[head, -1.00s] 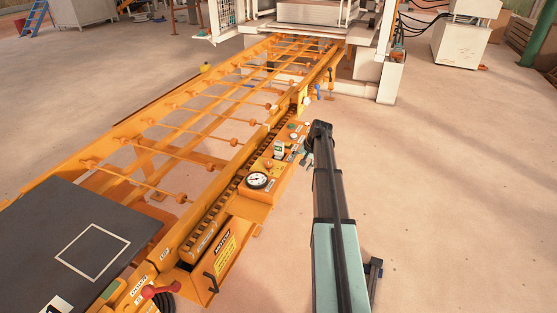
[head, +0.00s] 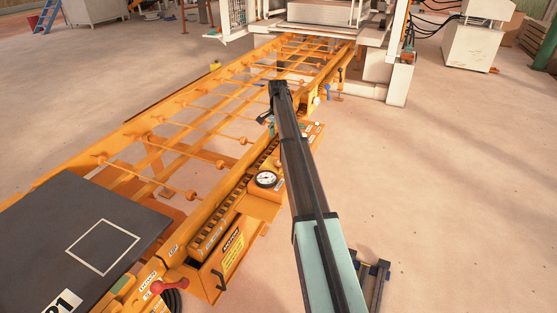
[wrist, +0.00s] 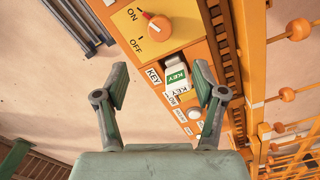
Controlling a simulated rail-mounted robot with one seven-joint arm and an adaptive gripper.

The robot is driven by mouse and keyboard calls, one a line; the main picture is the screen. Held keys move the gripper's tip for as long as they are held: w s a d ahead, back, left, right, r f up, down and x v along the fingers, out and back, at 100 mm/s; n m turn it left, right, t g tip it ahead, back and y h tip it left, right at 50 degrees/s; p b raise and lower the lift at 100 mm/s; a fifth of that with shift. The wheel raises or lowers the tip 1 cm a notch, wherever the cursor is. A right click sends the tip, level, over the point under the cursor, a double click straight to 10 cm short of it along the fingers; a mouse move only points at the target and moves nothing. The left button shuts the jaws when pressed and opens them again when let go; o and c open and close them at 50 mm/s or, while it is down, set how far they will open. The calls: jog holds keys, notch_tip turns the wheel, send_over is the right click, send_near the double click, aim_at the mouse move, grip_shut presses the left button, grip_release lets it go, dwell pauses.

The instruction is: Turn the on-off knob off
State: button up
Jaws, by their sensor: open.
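The on-off knob (wrist: 158,26) is an orange-red round knob on the orange control panel (wrist: 202,15), near the top of the wrist view. In the head view my gripper (head: 266,118) is over the panel side of the conveyor, and my arm hides the knob.
A round gauge (head: 265,179) sits on the near end of the panel. The orange roller conveyor (head: 170,147) runs along the left, with a dark plate (head: 60,225) at its near end. Small buttons (wrist: 196,114) lie below the KEY block.

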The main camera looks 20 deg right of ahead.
aim_at(278, 161)
notch_tip(278, 161, down, 13)
jog(key=shift+p, duration=0.65)
jog(key=c, duration=1.2)
